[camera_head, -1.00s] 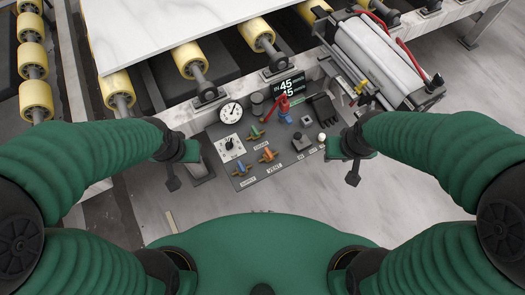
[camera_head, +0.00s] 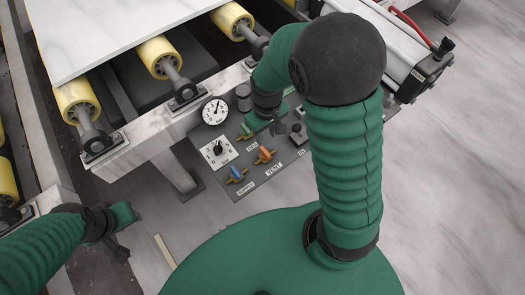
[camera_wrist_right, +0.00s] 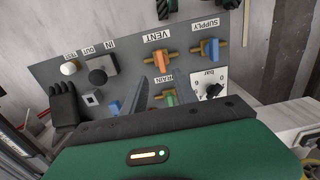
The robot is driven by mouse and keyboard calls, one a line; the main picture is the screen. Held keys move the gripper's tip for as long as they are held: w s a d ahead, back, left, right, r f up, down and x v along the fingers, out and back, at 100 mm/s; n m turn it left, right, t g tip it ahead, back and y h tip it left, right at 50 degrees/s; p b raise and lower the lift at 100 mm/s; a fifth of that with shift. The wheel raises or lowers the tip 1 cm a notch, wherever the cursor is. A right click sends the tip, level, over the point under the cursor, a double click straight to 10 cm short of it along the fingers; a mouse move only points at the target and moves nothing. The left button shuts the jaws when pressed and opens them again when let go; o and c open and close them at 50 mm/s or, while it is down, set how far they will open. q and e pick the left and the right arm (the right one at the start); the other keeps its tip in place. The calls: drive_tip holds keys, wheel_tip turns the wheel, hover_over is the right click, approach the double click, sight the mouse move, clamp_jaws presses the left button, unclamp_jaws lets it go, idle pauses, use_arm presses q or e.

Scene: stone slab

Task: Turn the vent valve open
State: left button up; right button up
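The vent valve (camera_head: 265,155) has an orange handle on a brass fitting, above the VENT label on the dark panel (camera_head: 222,185). In the right wrist view the vent valve (camera_wrist_right: 165,58) is unobstructed, and its handle seems to lie across the brass fitting. My right gripper (camera_head: 277,126) hangs over the panel beside the green-handled drain valve (camera_head: 246,130), apart from the vent valve. Grey finger-like shapes show in the wrist view, but their opening is unclear. My left gripper (camera_head: 116,245) is off the panel at lower left; its fingers are too dark to read.
The blue supply valve (camera_head: 236,174), black selector knob (camera_head: 217,149) and pressure gauge (camera_head: 214,111) crowd the panel. A black block (camera_wrist_right: 98,70) and white button (camera_wrist_right: 69,68) sit at its other side. Yellow rollers (camera_head: 155,56) and a stone slab (camera_head: 110,30) lie behind.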

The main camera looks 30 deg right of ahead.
sight(265, 151)
drive_tip(key=f+b, duration=0.1)
drive_tip(key=f, duration=0.2)
drive_tip(key=f+b, duration=0.1)
drive_tip(key=f, duration=0.2)
drive_tip(key=f+b, duration=0.1)
drive_tip(key=f, duration=0.3)
drive_tip(key=shift+a, duration=0.25)
drive_tip(key=shift+w+d+f, duration=0.1)
drive_tip(key=shift+f, duration=0.3)
drive_tip(key=shift+r, duration=0.1)
clamp_jaws()
